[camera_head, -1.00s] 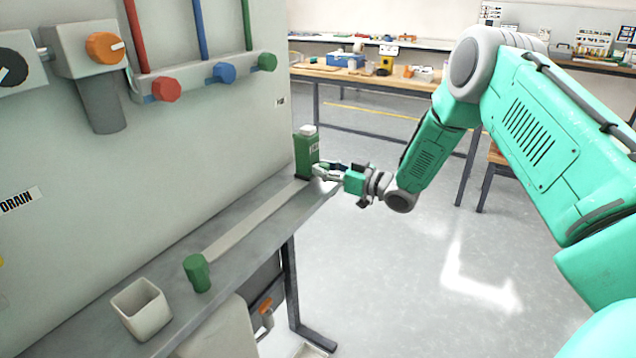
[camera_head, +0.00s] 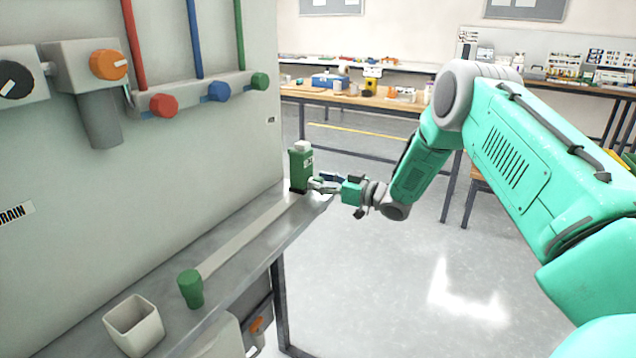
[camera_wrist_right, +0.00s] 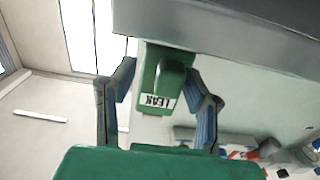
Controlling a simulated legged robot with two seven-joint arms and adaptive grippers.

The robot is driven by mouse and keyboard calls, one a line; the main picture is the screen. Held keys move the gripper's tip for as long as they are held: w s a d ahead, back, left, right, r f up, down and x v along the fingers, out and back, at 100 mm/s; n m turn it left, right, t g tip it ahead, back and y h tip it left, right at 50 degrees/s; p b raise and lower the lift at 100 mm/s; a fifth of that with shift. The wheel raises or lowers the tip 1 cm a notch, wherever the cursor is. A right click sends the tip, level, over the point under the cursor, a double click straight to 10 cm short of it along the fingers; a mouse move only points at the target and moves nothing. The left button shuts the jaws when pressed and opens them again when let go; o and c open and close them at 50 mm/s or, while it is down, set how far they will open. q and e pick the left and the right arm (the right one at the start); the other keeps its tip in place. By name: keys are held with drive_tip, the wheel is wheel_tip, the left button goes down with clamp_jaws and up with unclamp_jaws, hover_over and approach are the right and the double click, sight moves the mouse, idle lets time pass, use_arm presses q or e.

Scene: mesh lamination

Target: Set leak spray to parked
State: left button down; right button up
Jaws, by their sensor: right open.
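The leak spray is a green bottle (camera_head: 301,170) with a pale cap, upright at the far end of the grey ledge (camera_head: 262,247). In the right wrist view the green bottle (camera_wrist_right: 158,84) carries a white label reading LEAK. My right gripper (camera_head: 318,184) is open, close beside the bottle in the head view. In the wrist view the fingers of my right gripper (camera_wrist_right: 162,88) lie on either side of the bottle, with gaps visible. I cannot tell whether either finger touches it. My left gripper is not in view.
A green capped cylinder (camera_head: 190,289) and a white square cup (camera_head: 134,326) stand on the near ledge, with a bare pale strip (camera_head: 245,238) beyond them. The panel has an orange knob (camera_head: 108,64) and red, blue and green valve knobs. Open floor lies right.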

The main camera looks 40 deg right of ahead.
drive_tip(key=shift+s+d+f, duration=0.1)
drive_tip(key=shift+s+d, duration=0.15)
drive_tip(key=v, duration=1.1)
drive_tip(key=shift+s+a, duration=0.1)
drive_tip(key=shift+a, duration=0.3)
